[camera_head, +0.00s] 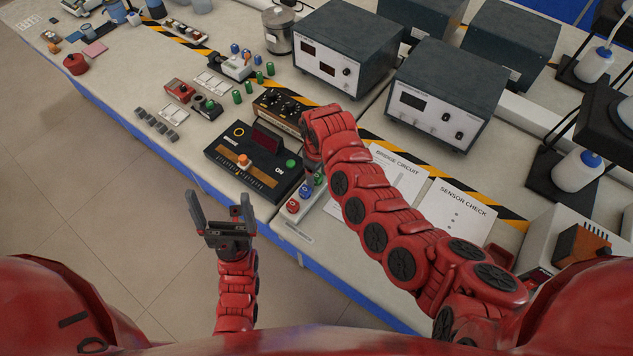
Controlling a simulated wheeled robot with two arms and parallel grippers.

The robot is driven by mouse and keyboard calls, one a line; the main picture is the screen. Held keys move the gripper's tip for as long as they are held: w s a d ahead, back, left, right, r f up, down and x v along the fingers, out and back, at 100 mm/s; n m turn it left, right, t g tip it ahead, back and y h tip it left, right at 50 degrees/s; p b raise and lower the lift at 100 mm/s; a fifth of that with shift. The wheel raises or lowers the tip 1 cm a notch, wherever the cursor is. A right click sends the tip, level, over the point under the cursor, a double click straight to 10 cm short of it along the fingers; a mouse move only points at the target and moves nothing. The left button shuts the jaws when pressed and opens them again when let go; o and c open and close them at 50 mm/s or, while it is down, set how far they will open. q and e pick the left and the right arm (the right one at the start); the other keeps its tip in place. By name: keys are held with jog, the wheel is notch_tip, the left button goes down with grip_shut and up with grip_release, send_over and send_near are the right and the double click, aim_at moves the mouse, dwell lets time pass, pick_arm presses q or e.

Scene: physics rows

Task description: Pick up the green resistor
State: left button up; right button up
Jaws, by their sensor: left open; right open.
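A green cylindrical piece (318,178) stands in a row with a blue one (305,191) and a red one (292,205) on a light strip at the table's front edge. More green cylinders (248,87) stand in a line farther back, left of the meters. I cannot tell for sure which green piece is the resistor. My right gripper (313,167) points down just above the green end of the front row, partly hidden by its own arm; its jaws are open. My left gripper (220,205) is open and empty, in front of the table edge.
A black bridge board (235,164) with an orange knob lies left of my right gripper. Two grey meters (345,88) stand behind. Printed sheets (450,212) lie to the right, partly covered by my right arm. Small modules (180,91) crowd the back left.

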grip_shut()
dwell(0.3)
